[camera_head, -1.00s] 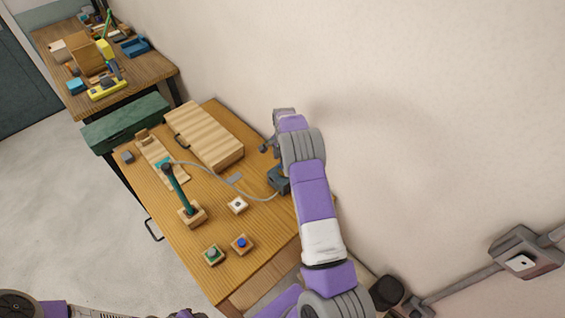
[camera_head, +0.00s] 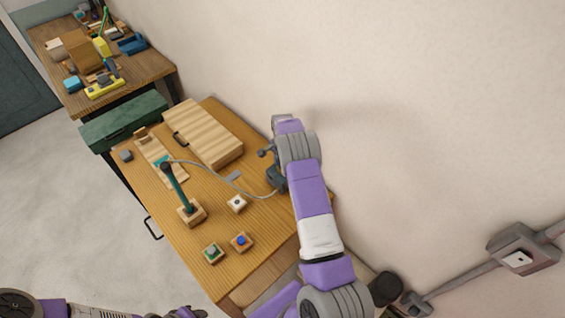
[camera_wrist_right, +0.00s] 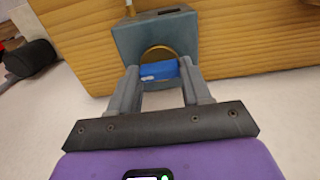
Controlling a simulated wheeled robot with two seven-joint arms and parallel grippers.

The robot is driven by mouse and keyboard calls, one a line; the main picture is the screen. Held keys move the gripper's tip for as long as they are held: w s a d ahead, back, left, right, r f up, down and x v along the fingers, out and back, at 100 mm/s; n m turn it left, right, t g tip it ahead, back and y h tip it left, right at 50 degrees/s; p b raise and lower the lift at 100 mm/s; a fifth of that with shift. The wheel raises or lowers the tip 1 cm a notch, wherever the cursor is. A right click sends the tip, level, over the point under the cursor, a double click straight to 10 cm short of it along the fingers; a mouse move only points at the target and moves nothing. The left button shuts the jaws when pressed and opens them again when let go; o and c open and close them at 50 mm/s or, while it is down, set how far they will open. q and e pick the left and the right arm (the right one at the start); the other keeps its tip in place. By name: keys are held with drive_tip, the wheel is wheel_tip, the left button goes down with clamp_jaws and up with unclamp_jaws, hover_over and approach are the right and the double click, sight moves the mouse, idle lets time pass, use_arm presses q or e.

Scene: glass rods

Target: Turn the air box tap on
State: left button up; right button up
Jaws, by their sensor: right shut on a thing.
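The air box (camera_head: 276,177) is a grey-blue block at the right edge of the wooden table, with a pale hose on it. In the right wrist view the air box (camera_wrist_right: 150,36) has a brass ring on its face and a blue tap handle (camera_wrist_right: 160,70) in front of it. My right gripper (camera_wrist_right: 160,73) is shut on the blue tap handle, one finger on each side. The tap handle looks roughly level in that view. In the head view my right arm hides the tap. My left gripper (camera_head: 186,313) shows only partly at the bottom edge, away from the table.
The table (camera_head: 188,240) holds a wooden box (camera_head: 208,136), a green lever on a wooden base (camera_head: 191,214), and small button blocks (camera_head: 241,241). A hose (camera_head: 225,178) crosses it. A wall stands close to the right. A second cluttered table (camera_head: 140,70) is behind.

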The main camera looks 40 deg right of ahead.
drive_tip(key=n+b, duration=0.3)
drive_tip(key=b, duration=0.1)
drive_tip(key=shift+f+n, duration=0.15)
drive_tip(key=shift+n, duration=0.25)
drive_tip(key=n+b, duration=0.1)
drive_tip(key=n, duration=0.1)
drive_tip(key=shift+n+b, duration=0.4)
drive_tip(key=n+b, duration=0.1)
drive_tip(key=n, duration=0.1)
drive_tip(key=shift+n, duration=0.3)
drive_tip(key=n+b, duration=0.1)
drive_tip(key=n, duration=0.3)
drive_tip(key=shift+n, duration=0.3)
drive_tip(key=shift+n+b, duration=0.5)
drive_tip(key=shift+n, duration=1.5)
drive_tip(key=o, duration=1.1)
